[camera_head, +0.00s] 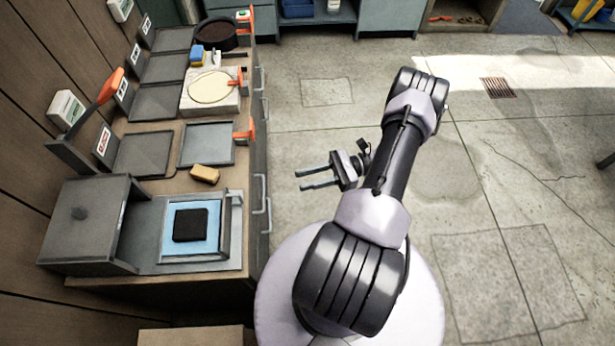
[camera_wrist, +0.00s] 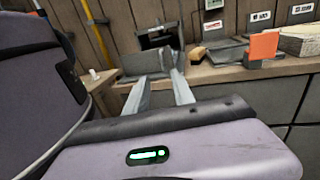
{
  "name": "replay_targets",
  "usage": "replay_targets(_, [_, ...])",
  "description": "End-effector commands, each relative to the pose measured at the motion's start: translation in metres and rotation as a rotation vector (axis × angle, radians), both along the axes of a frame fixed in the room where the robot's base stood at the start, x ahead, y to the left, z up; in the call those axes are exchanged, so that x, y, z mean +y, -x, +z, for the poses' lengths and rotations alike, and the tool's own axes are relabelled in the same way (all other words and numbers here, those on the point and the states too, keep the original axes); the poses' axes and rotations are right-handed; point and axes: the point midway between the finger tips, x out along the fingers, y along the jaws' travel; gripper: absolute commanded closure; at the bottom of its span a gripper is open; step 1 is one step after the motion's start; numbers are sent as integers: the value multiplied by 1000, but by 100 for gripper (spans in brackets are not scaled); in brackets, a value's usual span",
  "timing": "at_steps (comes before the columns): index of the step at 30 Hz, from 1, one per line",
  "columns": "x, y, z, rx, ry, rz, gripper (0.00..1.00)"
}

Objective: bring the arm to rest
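My gripper (camera_head: 316,178) is in the head view, to the right of the counter and over the floor, clear of the counter's edge. Its two grey fingers point left and stand apart with nothing between them. In the wrist view my gripper (camera_wrist: 160,88) shows its two fingers spread, with the counter beyond them. My arm (camera_head: 385,180) is folded above my pale round base, its elbow toward the upper right. The gripper touches nothing in either view.
The counter (camera_head: 170,283) runs along the left wall. It bears a blue tray (camera_head: 212,243) with a black block (camera_head: 190,225), a yellow-brown sponge (camera_head: 205,174), a white board (camera_head: 225,107) and several grey trays. Cabinet handles (camera_head: 262,220) stick out toward me. The concrete floor (camera_head: 500,200) on the right is open.

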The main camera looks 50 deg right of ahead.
Motion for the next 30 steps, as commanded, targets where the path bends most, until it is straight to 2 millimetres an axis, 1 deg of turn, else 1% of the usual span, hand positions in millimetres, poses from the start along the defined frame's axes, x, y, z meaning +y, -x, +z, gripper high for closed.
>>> replay_targets(8, [0,0,0,0,0,0,70])
replay_targets(10, [1,-3,4,0,15,15,70])
replay_targets(11, [1,-5,10,1,36,37,70])
replay_targets(14, [11,-25,51,4,192,198,70])
replay_targets(15, [20,-35,75,1,287,290,70])
replay_targets(17, [41,-47,112,-13,443,432,70])
replay_targets(18, [57,-53,135,-28,549,519,70])
replay_targets(20, [81,-57,168,-64,711,635,70])
replay_targets(21, [98,-58,189,-96,821,703,70])
replay_targets(23, [125,-56,217,-159,986,793,70])
replay_targets(24, [142,-52,234,-210,1095,842,70])
replay_targets(26, [167,-43,258,-301,1257,896,70])
replay_targets(27, [182,-35,272,-372,1361,923,70])
replay_targets(30, [214,-15,299,-566,1591,938,70])
